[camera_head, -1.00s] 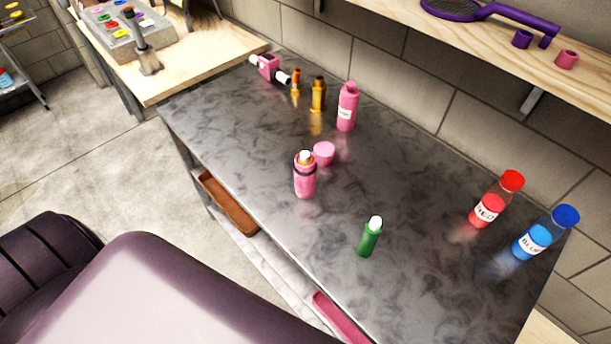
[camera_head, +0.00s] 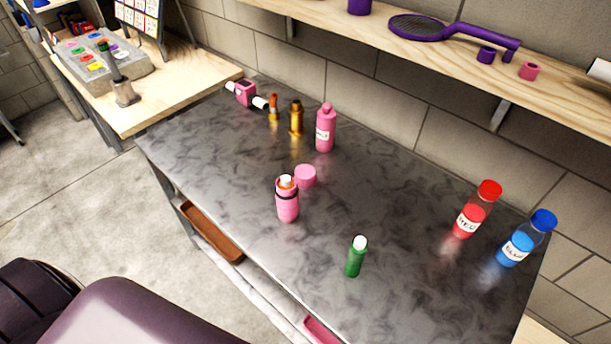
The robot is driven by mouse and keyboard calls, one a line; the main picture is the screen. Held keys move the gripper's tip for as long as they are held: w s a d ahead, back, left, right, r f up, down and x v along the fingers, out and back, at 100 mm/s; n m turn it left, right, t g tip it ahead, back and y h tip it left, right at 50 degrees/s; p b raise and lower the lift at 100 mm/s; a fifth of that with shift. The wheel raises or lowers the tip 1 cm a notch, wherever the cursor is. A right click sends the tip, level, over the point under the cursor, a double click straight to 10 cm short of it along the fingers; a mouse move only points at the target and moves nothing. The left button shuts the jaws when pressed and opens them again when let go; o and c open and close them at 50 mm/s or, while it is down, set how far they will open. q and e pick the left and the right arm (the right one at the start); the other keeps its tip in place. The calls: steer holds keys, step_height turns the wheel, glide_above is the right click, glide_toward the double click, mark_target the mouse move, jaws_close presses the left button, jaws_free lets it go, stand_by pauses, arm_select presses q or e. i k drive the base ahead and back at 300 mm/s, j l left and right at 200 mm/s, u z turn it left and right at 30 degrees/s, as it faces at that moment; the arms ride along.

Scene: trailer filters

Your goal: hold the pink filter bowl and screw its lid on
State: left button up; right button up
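The pink filter bowl (camera_head: 287,204) stands upright near the front edge of the dark table, with a dark ring near its top and a white and orange piece showing in its open mouth. A round pink cap (camera_head: 305,176), which looks like its lid, lies on the table just behind and to the right of it, off the bowl. Neither of my grippers shows in the head view.
On the dark table (camera_head: 390,200) stand a pink bottle (camera_head: 325,130), a green bottle (camera_head: 355,258), a red bottle (camera_head: 477,210), a blue bottle (camera_head: 526,238), brass-coloured fittings (camera_head: 296,118) and a pink-and-white device (camera_head: 245,94). A shelf (camera_head: 560,90) runs along the wall above.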

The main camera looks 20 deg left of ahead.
mark_target(288, 200)
steer(key=j+z, duration=0.15)
steer(key=j, duration=0.3)
steer(key=j+z, duration=0.2)
steer(key=j, duration=0.25)
steer(key=k+j+z, duration=0.15)
steer(key=j, duration=0.25)
steer(key=j+z, duration=0.2)
steer(key=j, duration=0.25)
steer(key=k+j+z, duration=0.15)
steer(key=j, duration=0.25)
steer(key=k+j+z, duration=0.15)
steer(key=j, duration=0.25)
